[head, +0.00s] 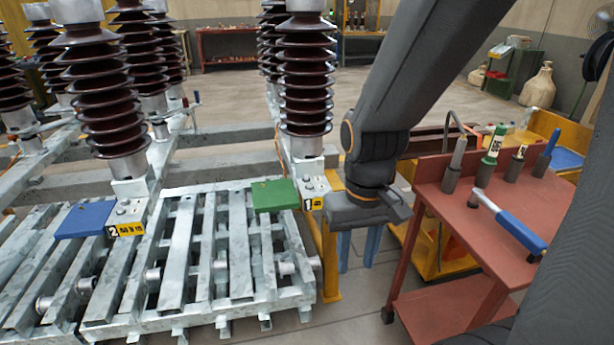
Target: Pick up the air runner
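I cannot tell for certain which tool is the air runner. On the red tool cart (445,220) at the right, a grey tool (456,158) with a curved hose-like loop stands upright in a holder. Beside it stand a green-topped tool (494,145), a small yellow-banded tool (517,160) and a blue-handled tool (548,150). A tool with a long blue handle (520,230) and a pale head lies flat on the cart top. My gripper (356,267) points down left of the cart, its two blue fingers apart with nothing seen between them. It touches no tool.
Metal frames with tall brown ribbed insulators (305,70) fill the left. A green box (275,195) and a blue box (85,220) sit on them. A yellow cart (545,123) stands behind the red cart. Floor shows between the frames and the red cart.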

